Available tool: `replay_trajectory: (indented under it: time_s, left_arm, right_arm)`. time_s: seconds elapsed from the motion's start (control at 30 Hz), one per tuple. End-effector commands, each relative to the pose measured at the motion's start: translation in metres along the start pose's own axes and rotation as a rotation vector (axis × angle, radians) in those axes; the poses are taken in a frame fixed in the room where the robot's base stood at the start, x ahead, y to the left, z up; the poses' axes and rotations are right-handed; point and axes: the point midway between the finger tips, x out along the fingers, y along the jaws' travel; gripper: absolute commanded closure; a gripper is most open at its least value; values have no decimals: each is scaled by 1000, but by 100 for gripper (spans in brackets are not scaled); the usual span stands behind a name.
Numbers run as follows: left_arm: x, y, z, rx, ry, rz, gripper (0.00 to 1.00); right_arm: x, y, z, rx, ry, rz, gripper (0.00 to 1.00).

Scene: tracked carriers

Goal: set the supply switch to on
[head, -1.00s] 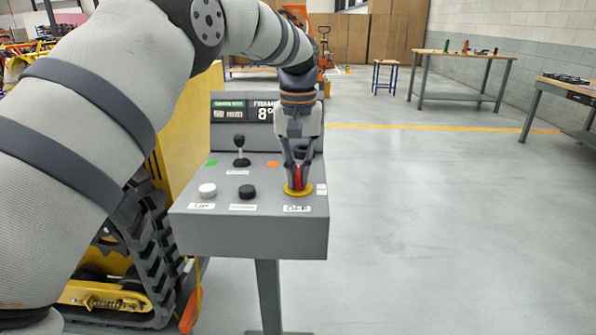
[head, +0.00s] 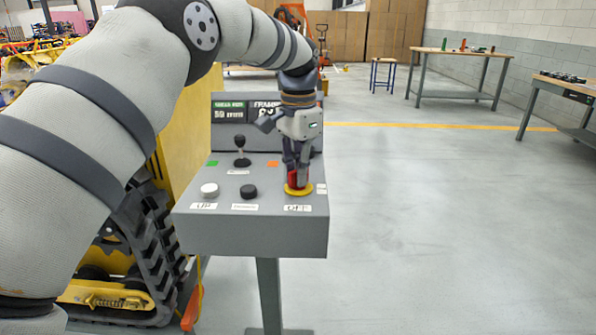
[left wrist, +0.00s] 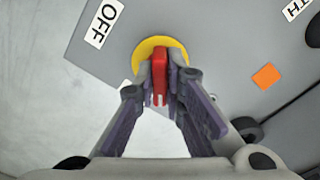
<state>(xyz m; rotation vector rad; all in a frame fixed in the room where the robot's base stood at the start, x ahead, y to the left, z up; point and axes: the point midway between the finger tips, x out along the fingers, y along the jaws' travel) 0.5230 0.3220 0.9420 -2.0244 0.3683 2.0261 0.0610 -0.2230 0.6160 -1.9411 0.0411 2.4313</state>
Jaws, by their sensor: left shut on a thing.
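The supply switch is a red handle (left wrist: 159,78) on a round yellow plate (left wrist: 170,44), at the right front of the grey control console (head: 262,228). My left gripper (head: 298,180) points down over it, with its fingers shut on the red handle. In the left wrist view the handle sits between the two fingertips (left wrist: 160,84). An OFF label (left wrist: 104,23) lies beside the yellow plate. The fingers hide part of the handle. My right gripper is not in view.
The console also carries a black joystick (head: 241,152), a white button (head: 209,190), a black button (head: 248,191) and a display (head: 229,111). A yellow tracked machine (head: 135,260) stands at the left. Workbenches (head: 460,54) stand far right. The floor to the right is clear.

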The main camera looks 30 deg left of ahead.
Motion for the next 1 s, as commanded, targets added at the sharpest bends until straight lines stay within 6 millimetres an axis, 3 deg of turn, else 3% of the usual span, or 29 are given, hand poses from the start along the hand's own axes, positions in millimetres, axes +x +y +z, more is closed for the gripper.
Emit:
replay_trajectory:
  time_s: [0.5,1.0]
  left_arm:
    - [-1,0,-1,446,5,-2,100]
    - [-2,0,-1,648,5,-3,100]
  right_arm:
    - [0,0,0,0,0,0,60]
    - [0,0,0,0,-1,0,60]
